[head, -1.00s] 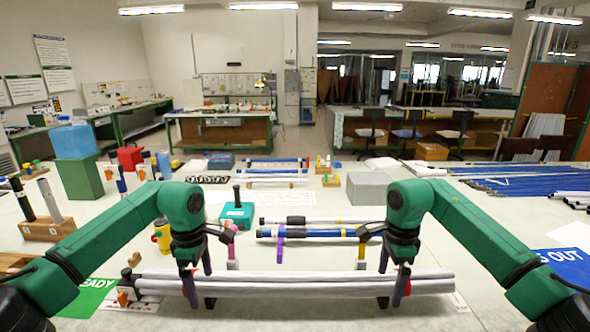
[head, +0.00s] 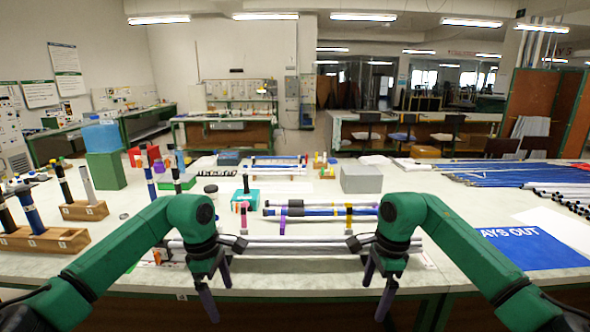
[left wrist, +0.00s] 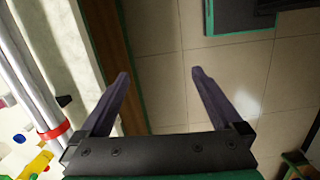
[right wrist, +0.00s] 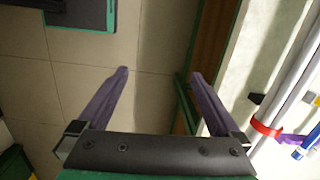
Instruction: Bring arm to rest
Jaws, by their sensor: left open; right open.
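My left gripper (head: 218,283) hangs in front of the table's near edge, fingers pointing down. In the left wrist view its two purple fingers (left wrist: 160,76) are spread with only floor between them. My right gripper (head: 376,288) hangs likewise, further right. In the right wrist view its fingers (right wrist: 160,74) are also apart and empty. Long silver rods (head: 290,246) lie side by side near the table's front edge, beyond both grippers. They also show at the left of the left wrist view (left wrist: 33,80) and the right of the right wrist view (right wrist: 288,88).
The table's front edge (head: 300,287) runs just behind the grippers. Behind the silver rods lie blue and white rods (head: 320,211) on coloured supports. Wooden blocks (head: 45,240) holding upright rods stand at the left. A blue sign (head: 530,250) lies at the right.

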